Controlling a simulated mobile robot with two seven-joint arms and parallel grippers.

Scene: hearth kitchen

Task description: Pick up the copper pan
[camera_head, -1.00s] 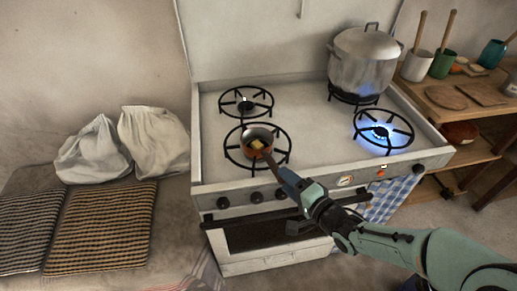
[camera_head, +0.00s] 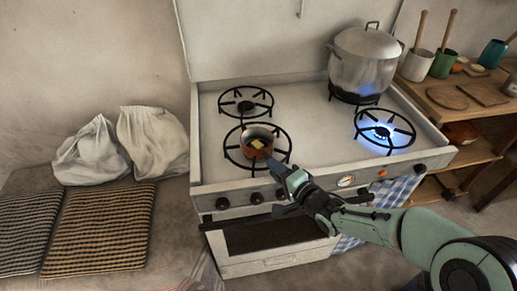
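My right gripper (camera_head: 278,168) reaches in from the lower right and is at the handle, close to the pan's rim. The gripper covers most of the handle, and its fingers are too small and dark to show whether they are shut on it. I cannot tell whether the pan rests fully on the grate. My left gripper is not in view.
The front right burner (camera_head: 384,134) burns with a blue flame. A large lidded pot (camera_head: 363,62) stands on the back right burner. The back left burner (camera_head: 246,103) is empty. White sacks (camera_head: 152,143) lie on the counter at left. A wooden shelf (camera_head: 470,108) stands at right.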

